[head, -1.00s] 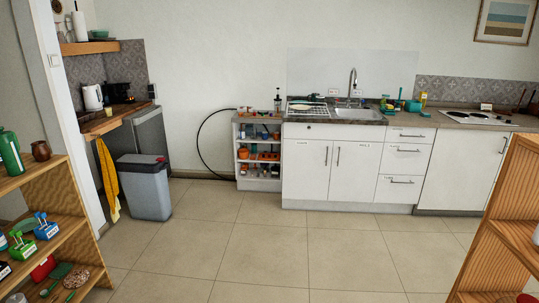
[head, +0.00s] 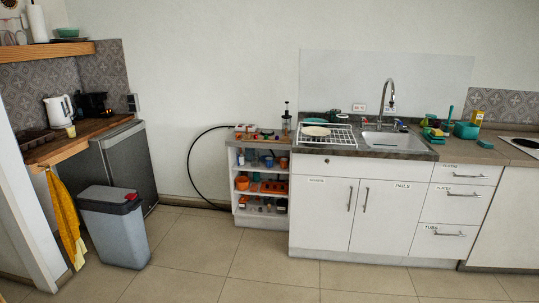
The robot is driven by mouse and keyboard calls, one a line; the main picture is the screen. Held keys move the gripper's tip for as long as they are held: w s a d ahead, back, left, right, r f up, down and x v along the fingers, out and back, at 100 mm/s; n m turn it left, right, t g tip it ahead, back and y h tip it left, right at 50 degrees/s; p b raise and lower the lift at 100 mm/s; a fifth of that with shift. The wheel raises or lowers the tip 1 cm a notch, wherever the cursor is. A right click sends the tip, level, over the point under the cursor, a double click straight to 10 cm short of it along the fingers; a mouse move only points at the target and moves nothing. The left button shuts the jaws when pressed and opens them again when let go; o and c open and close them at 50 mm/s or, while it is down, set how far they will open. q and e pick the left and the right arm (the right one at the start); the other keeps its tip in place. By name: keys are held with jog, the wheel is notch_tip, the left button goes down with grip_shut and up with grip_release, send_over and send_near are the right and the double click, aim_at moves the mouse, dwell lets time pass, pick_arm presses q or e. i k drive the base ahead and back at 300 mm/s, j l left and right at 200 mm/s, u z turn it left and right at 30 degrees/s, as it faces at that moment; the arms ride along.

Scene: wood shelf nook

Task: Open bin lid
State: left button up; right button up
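The bin (head: 114,232) is a light grey box standing on the tiled floor at the left of the head view. Its dark grey lid (head: 107,199) is shut, with a small red piece at its right rear corner. Neither of my grippers shows in the head view, so their state cannot be seen.
A counter (head: 75,145) with a yellow towel (head: 65,220) hanging from it stands left of the bin, and a dark grey fridge (head: 127,165) is behind it. A small open shelf (head: 262,190) and white cabinets (head: 350,215) line the back wall. The floor (head: 230,265) in front is clear.

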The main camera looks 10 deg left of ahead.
aim_at(103, 194)
jog(key=i+u, duration=0.15)
jog(key=i, duration=0.5)
jog(key=i+l+u, duration=0.15)
jog(key=i, duration=0.55)
jog(key=i+l+u, duration=0.2)
jog(key=i, duration=0.45)
jog(key=j, duration=0.1)
